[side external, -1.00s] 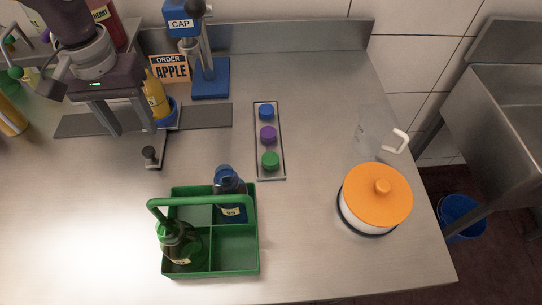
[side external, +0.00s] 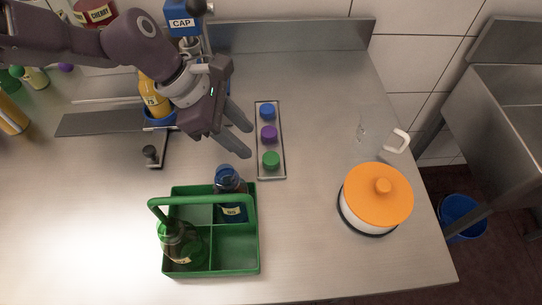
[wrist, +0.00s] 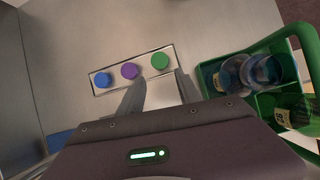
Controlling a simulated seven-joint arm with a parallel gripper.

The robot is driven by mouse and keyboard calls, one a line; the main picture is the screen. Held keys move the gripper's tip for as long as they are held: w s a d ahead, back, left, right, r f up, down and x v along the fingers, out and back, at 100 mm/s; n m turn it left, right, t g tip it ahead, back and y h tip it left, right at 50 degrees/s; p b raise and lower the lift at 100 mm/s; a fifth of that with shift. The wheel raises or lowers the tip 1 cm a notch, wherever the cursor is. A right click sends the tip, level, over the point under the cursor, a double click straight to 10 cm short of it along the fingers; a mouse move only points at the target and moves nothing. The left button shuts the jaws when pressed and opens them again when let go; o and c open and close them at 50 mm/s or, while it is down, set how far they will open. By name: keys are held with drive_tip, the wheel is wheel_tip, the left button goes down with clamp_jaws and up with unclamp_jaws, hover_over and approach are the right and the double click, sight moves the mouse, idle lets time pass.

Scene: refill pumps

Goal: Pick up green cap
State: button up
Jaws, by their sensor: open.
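The green cap (side external: 271,160) sits at the near end of a narrow grey tray (side external: 278,178), in line with a purple cap (side external: 268,133) and a blue cap (side external: 267,112). In the wrist view the green cap (wrist: 160,61) is at the right end of the row, beyond my fingertips. My gripper (side external: 243,139) is open and empty, just left of the tray and above the table. Its fingers (wrist: 162,88) point toward the row in the wrist view.
A green carrier (side external: 211,270) with a blue-capped bottle (side external: 229,182) and a green bottle (side external: 180,245) stands near the tray. An orange-lidded pot (side external: 378,195) and a clear jug (side external: 372,132) are at right. A yellow bottle (side external: 152,97) stands behind my gripper.

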sight(269, 158)
drive_tip(key=shift+n, duration=0.5)
drive_tip(key=x, duration=0.7)
drive_tip(key=shift+d+f, duration=0.1)
drive_tip(key=shift+d, duration=0.35)
drive_tip(key=c, duration=0.7)
